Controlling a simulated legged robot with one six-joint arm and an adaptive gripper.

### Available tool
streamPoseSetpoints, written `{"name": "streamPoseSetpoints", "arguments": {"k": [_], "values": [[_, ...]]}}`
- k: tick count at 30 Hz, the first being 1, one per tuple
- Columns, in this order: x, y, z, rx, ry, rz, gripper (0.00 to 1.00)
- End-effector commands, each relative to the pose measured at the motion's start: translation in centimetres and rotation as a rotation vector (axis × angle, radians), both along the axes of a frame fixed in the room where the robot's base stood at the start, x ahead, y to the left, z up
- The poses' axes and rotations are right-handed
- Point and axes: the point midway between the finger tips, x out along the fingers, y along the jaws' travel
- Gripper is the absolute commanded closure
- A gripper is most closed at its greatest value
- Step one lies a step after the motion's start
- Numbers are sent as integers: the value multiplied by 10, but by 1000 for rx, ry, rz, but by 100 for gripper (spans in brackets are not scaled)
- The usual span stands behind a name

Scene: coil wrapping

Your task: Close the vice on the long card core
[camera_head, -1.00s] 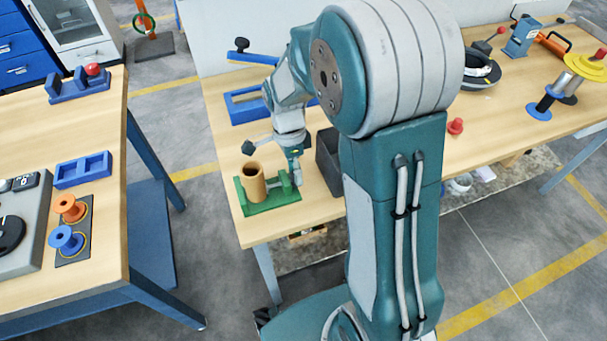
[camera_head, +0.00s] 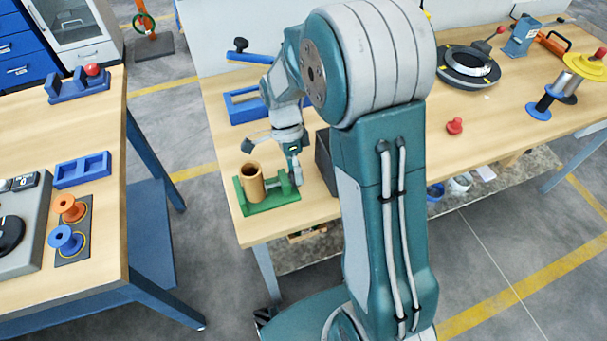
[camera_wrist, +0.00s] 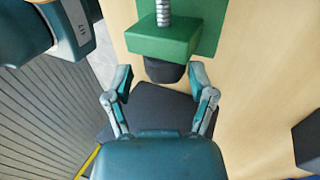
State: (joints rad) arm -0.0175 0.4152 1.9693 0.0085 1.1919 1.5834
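The green vice (camera_head: 270,204) stands at the near left corner of the middle table. The brown card core (camera_head: 253,184) stands upright at its left end; I cannot tell whether the jaws touch it. In the wrist view the vice's green end block (camera_wrist: 165,38) shows with a grey threaded screw and a dark knob (camera_wrist: 163,71) on its near side. The core is not visible there. My gripper (camera_wrist: 161,80) is open, its two fingers apart on either side of the dark knob. In the head view my gripper (camera_head: 296,170) is at the vice's right end.
A dark open box (camera_head: 325,160) stands just right of my gripper. A blue tray (camera_head: 245,104) lies behind the vice. A red knob-like piece (camera_head: 455,126) and a black ring (camera_head: 468,65) are farther right. The table's front edge is close to the vice.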

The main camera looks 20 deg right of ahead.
Motion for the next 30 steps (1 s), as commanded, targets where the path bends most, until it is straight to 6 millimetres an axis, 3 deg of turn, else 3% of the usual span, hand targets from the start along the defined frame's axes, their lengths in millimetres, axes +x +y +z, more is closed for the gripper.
{"name": "streamPoseSetpoints", "arguments": {"k": [7, 17, 30], "values": [[-4, 0, 0, 0, -189, 1, 29], [-4, 0, 0, 0, -216, 0, 29], [-10, 0, 0, 0, -518, 1, 29]]}}
